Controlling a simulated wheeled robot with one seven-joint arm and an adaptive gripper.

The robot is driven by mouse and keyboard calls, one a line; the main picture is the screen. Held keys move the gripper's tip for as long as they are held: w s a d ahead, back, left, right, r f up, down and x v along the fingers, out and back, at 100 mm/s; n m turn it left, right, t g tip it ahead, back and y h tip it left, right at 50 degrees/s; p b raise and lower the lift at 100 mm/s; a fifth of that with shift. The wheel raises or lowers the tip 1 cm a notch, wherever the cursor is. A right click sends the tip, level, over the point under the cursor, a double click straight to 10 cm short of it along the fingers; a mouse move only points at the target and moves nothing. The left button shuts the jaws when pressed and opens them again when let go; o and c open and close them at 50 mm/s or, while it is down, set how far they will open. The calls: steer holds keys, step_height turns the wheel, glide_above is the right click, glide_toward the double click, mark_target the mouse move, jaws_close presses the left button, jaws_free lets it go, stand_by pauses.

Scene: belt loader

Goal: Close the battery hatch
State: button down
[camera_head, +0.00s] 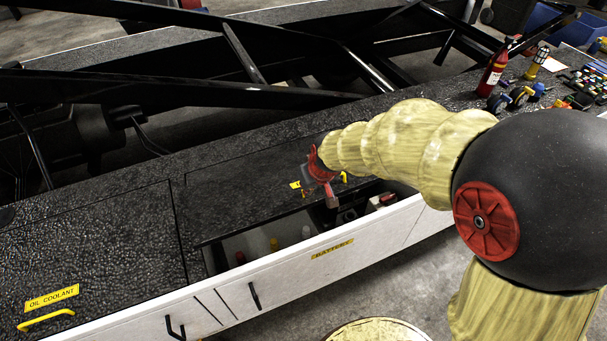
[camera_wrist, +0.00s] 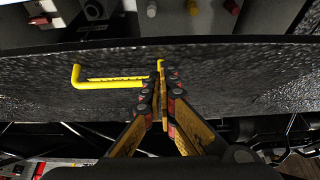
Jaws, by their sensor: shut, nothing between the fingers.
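The battery hatch (camera_head: 235,205) is a dark, rough-textured lid. It is partly open, its front edge raised above the white compartment, leaving a gap. It also shows in the wrist view (camera_wrist: 230,75). A yellow bent handle (camera_wrist: 105,83) is on the hatch; my gripper partly hides it in the head view. My gripper (camera_head: 331,201) is over the front part of the hatch, close to the handle. In the wrist view, my gripper (camera_wrist: 160,78) has its fingers together with nothing between them, overlapping the handle's right end. I cannot tell whether they touch it.
Red, yellow and white caps (camera_head: 273,244) show inside the compartment. Its white front wall (camera_head: 290,270) carries a yellow BATTERY label (camera_head: 332,249). A closed oil coolant lid (camera_head: 90,245) lies left. Black beams (camera_head: 190,92) cross behind. A red extinguisher (camera_head: 493,73) and small items stand right.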

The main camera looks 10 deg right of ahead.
steer(key=s+f+b, duration=0.4)
steer(key=f+b, duration=0.4)
steer(key=f, duration=0.5)
steer(key=shift+d, duration=0.4)
steer(key=shift+s, duration=0.1)
